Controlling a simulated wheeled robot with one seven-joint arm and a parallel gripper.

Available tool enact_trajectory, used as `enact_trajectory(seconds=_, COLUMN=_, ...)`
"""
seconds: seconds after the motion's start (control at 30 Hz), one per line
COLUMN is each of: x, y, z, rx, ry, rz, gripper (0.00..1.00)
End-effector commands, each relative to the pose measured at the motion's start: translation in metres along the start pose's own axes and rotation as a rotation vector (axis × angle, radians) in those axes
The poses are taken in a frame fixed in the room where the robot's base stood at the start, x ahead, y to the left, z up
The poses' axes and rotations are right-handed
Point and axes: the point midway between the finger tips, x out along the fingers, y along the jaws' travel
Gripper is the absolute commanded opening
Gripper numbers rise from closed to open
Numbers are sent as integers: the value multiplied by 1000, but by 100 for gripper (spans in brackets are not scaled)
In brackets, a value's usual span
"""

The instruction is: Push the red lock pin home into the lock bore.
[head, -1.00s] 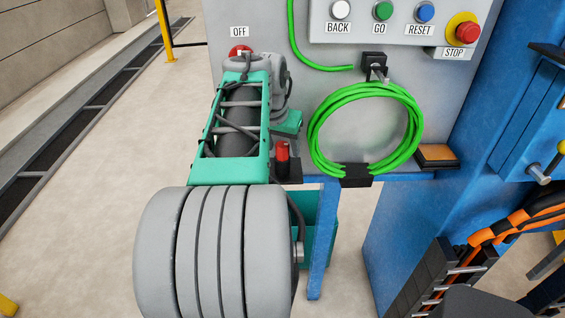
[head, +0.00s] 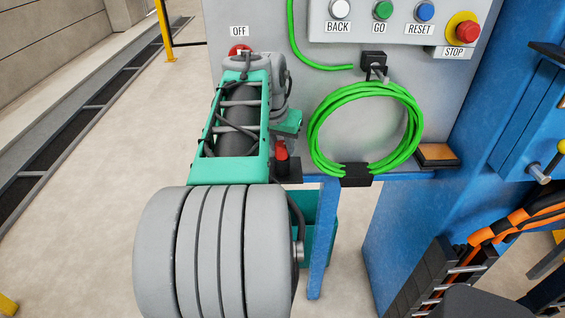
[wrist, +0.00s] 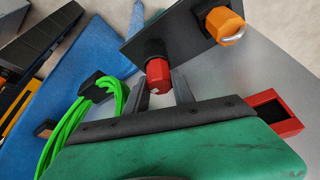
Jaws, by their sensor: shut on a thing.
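The red lock pin (wrist: 158,76) is between my two grey fingers in the wrist view. Its hexagonal end faces the camera, and its other end meets a black collar (wrist: 155,50) on a dark plate (wrist: 180,32). My gripper (wrist: 167,90) is shut on the pin. In the head view the red pin (head: 281,151) shows beside my green arm frame, above a dark block (head: 290,172). My gripper (head: 290,124) is mostly hidden there by my arm. The lock bore is not clearly visible, and I cannot tell how deep the pin sits.
An orange hexagonal part (wrist: 224,22) with a metal loop sits on the same plate. A red hollow block (wrist: 274,113) is right of my fingers. A green cable coil (head: 367,130) hangs right of my gripper, below the button panel (head: 405,35).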

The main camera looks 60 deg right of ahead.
Motion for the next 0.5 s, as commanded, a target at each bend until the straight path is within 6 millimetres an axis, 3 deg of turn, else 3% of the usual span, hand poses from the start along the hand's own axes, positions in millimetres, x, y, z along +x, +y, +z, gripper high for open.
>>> enact_trajectory(seconds=0.5, x=-3, y=-1, z=-1, rx=-1, ry=1, rz=-1, gripper=0)
